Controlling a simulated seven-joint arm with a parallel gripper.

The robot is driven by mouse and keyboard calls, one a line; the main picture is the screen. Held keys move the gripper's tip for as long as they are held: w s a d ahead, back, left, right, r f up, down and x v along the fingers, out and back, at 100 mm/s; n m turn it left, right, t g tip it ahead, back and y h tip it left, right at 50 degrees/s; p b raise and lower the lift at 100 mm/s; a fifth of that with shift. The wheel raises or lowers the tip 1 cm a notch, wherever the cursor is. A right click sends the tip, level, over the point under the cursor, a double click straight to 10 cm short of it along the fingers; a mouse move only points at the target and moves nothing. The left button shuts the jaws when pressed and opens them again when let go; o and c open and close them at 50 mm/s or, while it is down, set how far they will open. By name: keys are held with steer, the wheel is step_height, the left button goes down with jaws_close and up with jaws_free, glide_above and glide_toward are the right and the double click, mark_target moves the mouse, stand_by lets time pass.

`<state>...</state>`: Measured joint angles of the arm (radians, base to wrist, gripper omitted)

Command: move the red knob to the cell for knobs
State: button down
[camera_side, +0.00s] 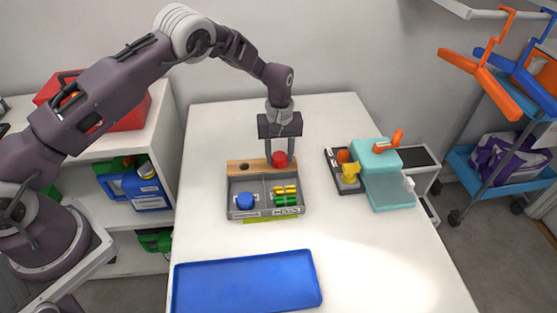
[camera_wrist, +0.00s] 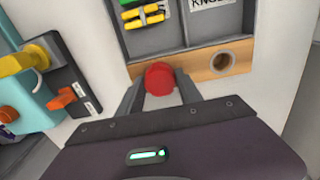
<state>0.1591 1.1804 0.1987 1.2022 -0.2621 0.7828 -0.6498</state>
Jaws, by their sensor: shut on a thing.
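The red knob (camera_side: 279,159) is between the fingers of my gripper (camera_side: 281,158), which is shut on it. In the wrist view the red knob (camera_wrist: 160,80) shows between my fingertips (camera_wrist: 161,88). It is at the wooden strip (camera_side: 254,166) along the back of a grey tray (camera_side: 232,190); I cannot tell whether it still touches the strip. The tray has two cells. The left one holds a blue knob (camera_side: 245,201); the right one holds several yellow and green pieces (camera_side: 285,194). In the wrist view a partly cut-off label (camera_wrist: 210,3) marks the cell without those pieces.
An empty hole (camera_wrist: 221,61) is in the wooden strip. A blue tray (camera_side: 247,283) lies at the table's front. Right of the grey tray stand a dark holder with yellow and orange parts (camera_side: 349,172) and a teal machine (camera_side: 376,160). White table is clear between.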

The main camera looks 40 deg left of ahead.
steer(key=shift+r, duration=0.55)
steer(key=shift+r, duration=1.05)
steer(key=s+a+r, duration=0.3)
steer(key=s+r, duration=0.2)
steer(key=s, duration=0.6)
glide_above(245, 190)
step_height(245, 190, down, 10)
steer(key=shift+d+r, duration=0.1)
steer(key=shift+r, duration=0.1)
steer(key=shift+f, duration=0.15)
steer(key=shift+f, duration=0.1)
